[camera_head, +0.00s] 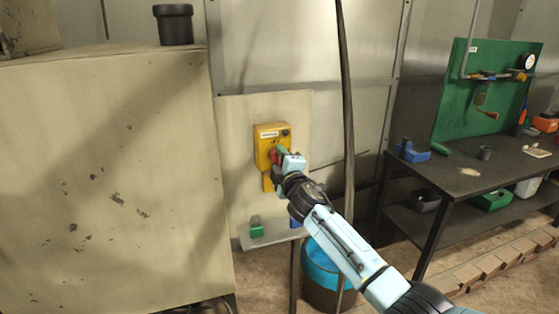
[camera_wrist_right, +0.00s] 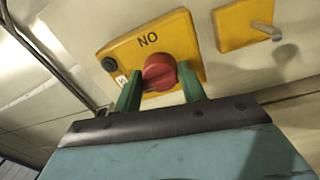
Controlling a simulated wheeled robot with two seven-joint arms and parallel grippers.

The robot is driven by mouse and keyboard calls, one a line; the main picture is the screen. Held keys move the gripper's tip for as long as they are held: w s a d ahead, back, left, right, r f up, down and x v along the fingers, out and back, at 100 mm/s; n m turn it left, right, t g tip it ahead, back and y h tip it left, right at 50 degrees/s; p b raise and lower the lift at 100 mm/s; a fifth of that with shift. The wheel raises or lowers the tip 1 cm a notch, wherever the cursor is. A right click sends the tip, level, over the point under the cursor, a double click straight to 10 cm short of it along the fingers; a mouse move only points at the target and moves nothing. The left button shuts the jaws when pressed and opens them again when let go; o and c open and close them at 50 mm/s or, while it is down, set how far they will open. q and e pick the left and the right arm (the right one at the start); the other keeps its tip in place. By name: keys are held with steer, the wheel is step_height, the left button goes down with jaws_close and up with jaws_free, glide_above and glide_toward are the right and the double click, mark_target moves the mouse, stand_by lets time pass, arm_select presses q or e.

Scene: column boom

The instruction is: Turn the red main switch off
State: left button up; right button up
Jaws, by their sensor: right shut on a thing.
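The red main switch (camera_wrist_right: 159,72) is a round knob on a yellow box (camera_wrist_right: 190,38), with the letters "NO" as seen in the right wrist view. The yellow box (camera_head: 270,132) also shows in the head view, mounted on a pale wall panel; the red knob (camera_head: 274,156) is partly hidden there by my gripper. My right gripper (camera_wrist_right: 159,75) has its green fingers on either side of the knob and is shut on it. The right gripper (camera_head: 280,153) reaches up from the lower right in the head view. My left gripper is not in view.
A small shelf (camera_head: 262,240) with a green block (camera_head: 256,227) is below the box. A large pale cabinet (camera_head: 110,190) stands left. A dark vertical cable (camera_head: 347,100) hangs right of the switch. A blue-lined bin (camera_head: 322,262) is below; a dark workbench (camera_head: 460,178) stands right.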

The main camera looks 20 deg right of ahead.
steer(key=shift+f, duration=0.2)
steer(key=o, duration=0.8)
steer(key=shift+o, duration=0.6)
steer(key=shift+r, duration=0.1)
steer(key=s, duration=1.3)
steer(key=shift+s+d+f, duration=0.2)
steer(key=shift+s+f, duration=0.05)
steer(key=shift+f, duration=0.15)
